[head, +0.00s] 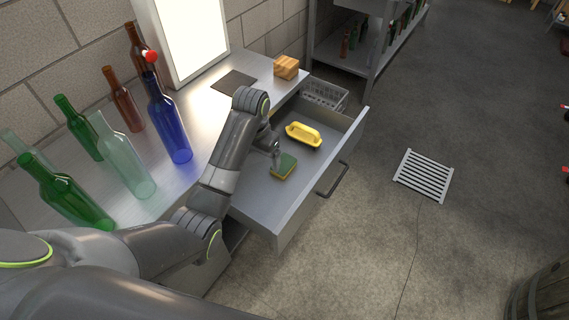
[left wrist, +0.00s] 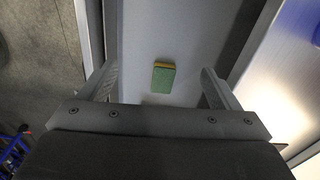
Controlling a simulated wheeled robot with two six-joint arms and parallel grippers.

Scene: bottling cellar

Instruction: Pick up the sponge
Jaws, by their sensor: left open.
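The sponge (head: 285,167) is a small green and yellow block lying in the open drawer (head: 262,203). It also shows in the left wrist view (left wrist: 163,78), flat on the drawer floor and between the lines of the two fingers. My left gripper (head: 277,160) reaches down into the drawer just above the sponge in the head view. In the left wrist view its fingers (left wrist: 158,88) are spread apart with nothing between them that they touch. The exact gap above the sponge is hard to tell. My right gripper is not in either view.
A yellow brush-like thing with a handle (head: 304,134) lies farther back in the drawer. Several glass bottles, among them a blue one (head: 168,118), stand on the metal counter (head: 195,150) at left. A wooden block (head: 286,67) sits at the counter's far end.

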